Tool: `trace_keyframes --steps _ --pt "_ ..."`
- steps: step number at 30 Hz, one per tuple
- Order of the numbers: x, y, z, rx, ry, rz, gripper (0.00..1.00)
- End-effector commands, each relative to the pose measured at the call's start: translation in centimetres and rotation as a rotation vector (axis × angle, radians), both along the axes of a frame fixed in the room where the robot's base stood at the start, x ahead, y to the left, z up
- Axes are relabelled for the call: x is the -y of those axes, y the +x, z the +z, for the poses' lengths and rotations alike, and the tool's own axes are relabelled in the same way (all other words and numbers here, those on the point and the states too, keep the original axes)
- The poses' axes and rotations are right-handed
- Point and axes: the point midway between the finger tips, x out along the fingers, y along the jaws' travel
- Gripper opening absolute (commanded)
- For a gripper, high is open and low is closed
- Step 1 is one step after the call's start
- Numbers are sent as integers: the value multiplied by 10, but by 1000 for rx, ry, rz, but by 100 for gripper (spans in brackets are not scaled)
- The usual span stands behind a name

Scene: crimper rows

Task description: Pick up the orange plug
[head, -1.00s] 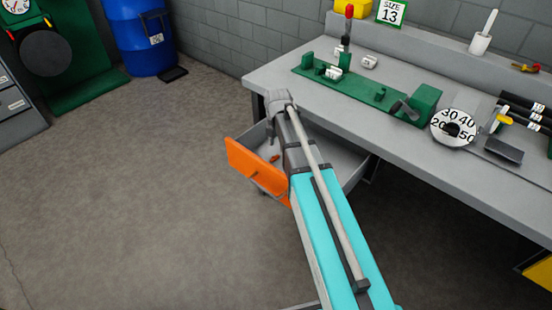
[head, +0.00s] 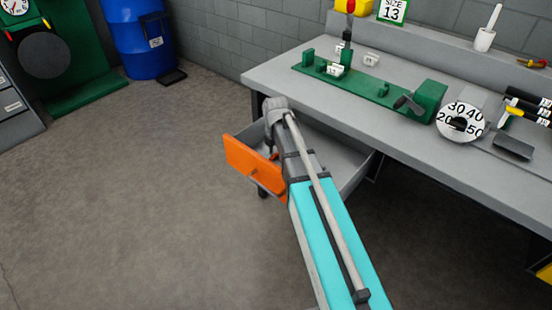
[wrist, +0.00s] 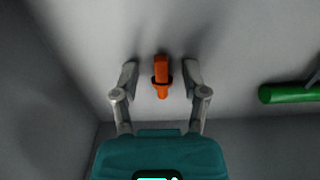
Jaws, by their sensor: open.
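The orange plug (wrist: 161,68) lies on the grey drawer floor in the wrist view, with a dark ring around its middle. My gripper (wrist: 161,76) is open, with one finger on each side of the plug and a visible gap on both sides. In the head view, my arm reaches into the open drawer (head: 342,160) with the orange front (head: 252,162). My fingers are hidden there, and I cannot make out the plug clearly.
A green cylinder (wrist: 290,93) lies to the right in the drawer. Drawer walls and the orange front surround my gripper. The workbench (head: 420,145) above holds a green fixture (head: 365,86) and a numbered dial (head: 461,123).

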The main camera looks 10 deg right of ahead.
Motion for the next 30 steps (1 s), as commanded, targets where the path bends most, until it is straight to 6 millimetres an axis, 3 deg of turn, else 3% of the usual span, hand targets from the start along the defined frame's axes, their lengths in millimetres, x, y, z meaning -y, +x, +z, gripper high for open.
trace_keyframes --steps 14,24,30 --pt "0 0 0 0 0 1 57" --pt "0 0 0 0 0 1 0" --pt "-1 0 0 0 0 1 0"
